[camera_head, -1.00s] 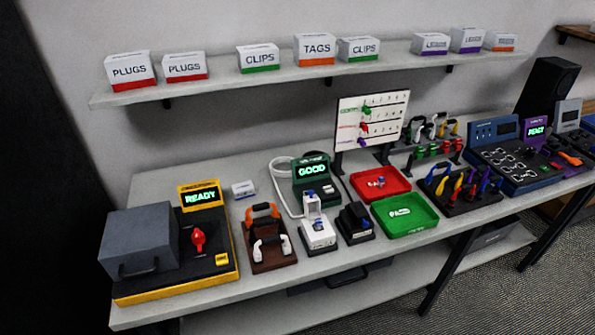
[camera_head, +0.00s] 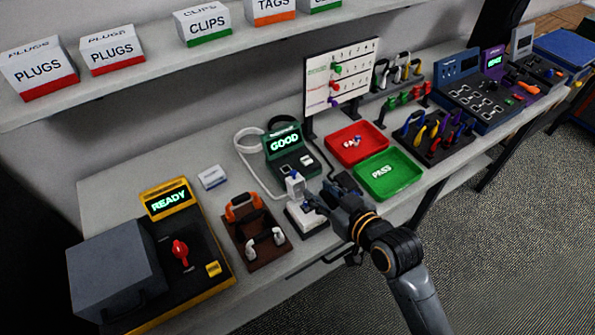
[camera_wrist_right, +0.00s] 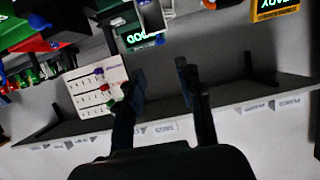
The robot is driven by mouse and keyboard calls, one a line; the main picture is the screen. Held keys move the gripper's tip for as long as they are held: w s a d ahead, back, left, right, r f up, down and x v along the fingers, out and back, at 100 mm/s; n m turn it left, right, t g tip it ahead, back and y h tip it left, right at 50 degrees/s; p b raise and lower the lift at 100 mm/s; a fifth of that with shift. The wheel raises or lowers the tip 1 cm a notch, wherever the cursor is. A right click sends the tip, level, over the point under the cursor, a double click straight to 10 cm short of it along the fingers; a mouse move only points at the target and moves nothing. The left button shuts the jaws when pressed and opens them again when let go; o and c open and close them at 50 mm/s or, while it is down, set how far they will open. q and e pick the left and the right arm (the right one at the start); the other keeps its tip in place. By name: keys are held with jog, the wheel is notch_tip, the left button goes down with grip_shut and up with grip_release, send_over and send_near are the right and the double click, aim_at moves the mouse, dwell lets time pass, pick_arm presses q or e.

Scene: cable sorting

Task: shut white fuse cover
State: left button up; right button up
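The white fuse holder (camera_head: 307,218) sits near the front of the bench. Its white cover (camera_head: 295,185) stands upright, raised at the back of the holder. My right gripper (camera_head: 314,203) comes in from the lower right and is at the holder, just in front of the cover. In the right wrist view my right gripper (camera_wrist_right: 160,75) has its two dark fingers apart with nothing between them. A white frame-like part (camera_wrist_right: 155,15), apparently the cover, shows beyond the fingertips at the top edge. Contact cannot be told. My left gripper is not in view.
A green tester reading GOOD (camera_head: 288,150) stands behind the holder. A brown rack with orange and white handles (camera_head: 258,235) is to the left. A black device (camera_head: 345,184), partly hidden by my gripper, is to the right. Green (camera_head: 412,181) and red (camera_head: 376,136) trays lie beyond.

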aim_at(295, 173)
jog(key=p+x, duration=0.1)
jog(key=x, duration=0.9)
jog(key=shift+w+a+f, duration=0.15)
jog(key=shift+w+a, duration=0.05)
grip_shut()
